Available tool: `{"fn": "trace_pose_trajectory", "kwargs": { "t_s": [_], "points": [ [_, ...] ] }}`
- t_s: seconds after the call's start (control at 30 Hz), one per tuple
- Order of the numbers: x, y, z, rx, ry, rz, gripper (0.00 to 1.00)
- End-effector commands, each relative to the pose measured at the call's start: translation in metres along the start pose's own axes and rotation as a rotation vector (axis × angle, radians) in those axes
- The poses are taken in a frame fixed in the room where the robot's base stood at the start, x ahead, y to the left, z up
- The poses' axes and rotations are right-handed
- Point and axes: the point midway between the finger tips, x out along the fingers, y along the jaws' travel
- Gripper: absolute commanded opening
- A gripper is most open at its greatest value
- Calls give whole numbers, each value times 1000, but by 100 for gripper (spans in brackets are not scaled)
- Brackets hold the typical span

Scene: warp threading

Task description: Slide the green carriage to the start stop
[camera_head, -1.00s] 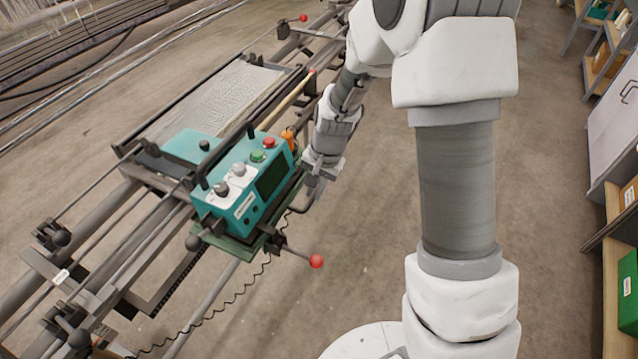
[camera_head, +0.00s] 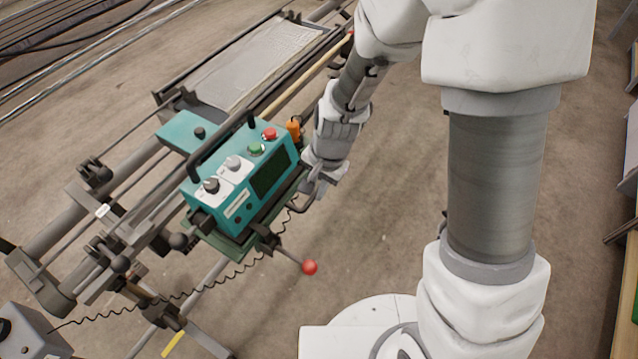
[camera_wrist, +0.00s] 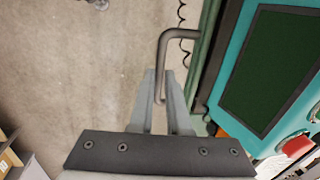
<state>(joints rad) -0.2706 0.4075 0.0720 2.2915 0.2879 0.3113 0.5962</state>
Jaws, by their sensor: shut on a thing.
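The green carriage (camera_head: 182,134) is a teal box with a control panel, seated on the slanting rails in the head view. Its teal side also shows at the right of the wrist view (camera_wrist: 221,82). A dark bent handle (camera_wrist: 182,34) sticks out from its near side. My gripper (camera_wrist: 160,82) is shut on this handle, with its fingers on either side of the rod; in the head view my gripper (camera_head: 316,188) is at the carriage's right side. Clamps with black knobs (camera_head: 122,262) sit on the rails at lower left, apart from the carriage. I cannot tell which part is the start stop.
A lever with a red ball (camera_head: 309,267) juts from the carriage's near side. A coiled cable (camera_head: 195,291) hangs below it, toward a grey box (camera_head: 30,335) at lower left. The floor (camera_head: 400,170) right of the rails is clear.

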Motion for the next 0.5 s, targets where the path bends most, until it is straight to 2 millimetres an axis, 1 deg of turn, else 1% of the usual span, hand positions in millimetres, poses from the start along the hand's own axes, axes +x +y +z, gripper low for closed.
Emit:
{"fn": "trace_pose_trajectory", "kwargs": {
  "t_s": [0.03,0.3,0.33,0.47,0.5],
  "points": [
    [0,0,4,-2,-8,3,0],
    [1,0,6,-5,-12,5,0],
    [1,0,6,-5,-13,5,18],
    [0,0,5,-4,-11,5,42],
    [0,0,5,-4,-10,4,45]
  ]
}}
